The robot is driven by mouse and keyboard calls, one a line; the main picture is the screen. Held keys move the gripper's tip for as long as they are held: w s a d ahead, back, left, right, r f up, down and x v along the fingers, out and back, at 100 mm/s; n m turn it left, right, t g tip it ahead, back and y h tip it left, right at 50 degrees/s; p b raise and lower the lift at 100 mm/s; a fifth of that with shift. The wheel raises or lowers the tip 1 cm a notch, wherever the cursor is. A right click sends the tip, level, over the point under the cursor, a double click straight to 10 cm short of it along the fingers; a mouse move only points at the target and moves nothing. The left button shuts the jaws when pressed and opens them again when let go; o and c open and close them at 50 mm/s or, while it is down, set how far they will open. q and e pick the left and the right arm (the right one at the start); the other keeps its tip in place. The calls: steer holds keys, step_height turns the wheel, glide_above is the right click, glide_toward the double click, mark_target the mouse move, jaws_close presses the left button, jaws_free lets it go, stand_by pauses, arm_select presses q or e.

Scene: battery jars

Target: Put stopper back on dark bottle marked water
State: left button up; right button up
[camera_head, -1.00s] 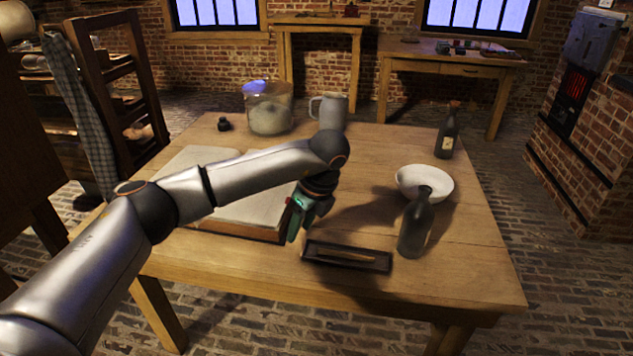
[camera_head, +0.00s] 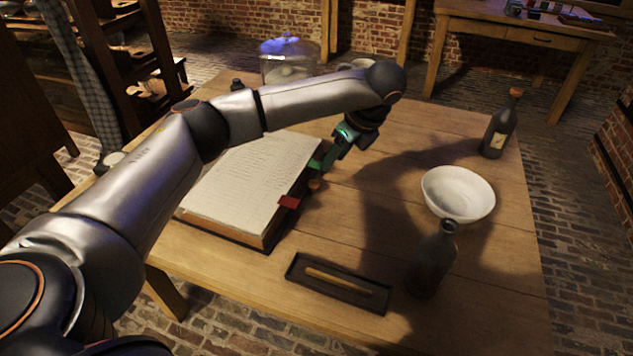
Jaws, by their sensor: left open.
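My left gripper (camera_head: 322,168) is open and points down at the right edge of the open book. A small round brown thing (camera_head: 315,184), which looks like a cork stopper, is just below its fingertips. I cannot tell whether they touch. A dark bottle (camera_head: 432,264) with an open, bare neck stands upright at the front right; no marking on it is readable. A second dark bottle (camera_head: 498,130) with a pale label and a reddish-brown stopper stands at the back right. My right gripper is not in view.
A white bowl (camera_head: 458,194) stands between the bottles. A dark tray (camera_head: 372,300) holding a thin wooden stick lies at the front. The open book (camera_head: 250,185) has a red tab. A glass jar (camera_head: 288,68) stands behind my arm. The table's middle is mostly clear.

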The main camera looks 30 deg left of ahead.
arm_select(q)
glide_above(315, 184)
steer(key=d, duration=0.3)
steer(key=f, duration=0.6)
steer(key=shift+s+f+b, duration=0.25)
steer(key=shift+s+b, duration=0.05)
steer(key=shift+f, duration=0.1)
steer(key=shift+a+b+x, duration=0.1)
steer(key=shift+b+x, duration=0.05)
steer(key=shift+x, duration=1.15)
steer(key=shift+a+b+x, duration=0.15)
steer(key=shift+x, duration=1.2)
steer(key=shift+d, duration=0.1)
jaws_close()
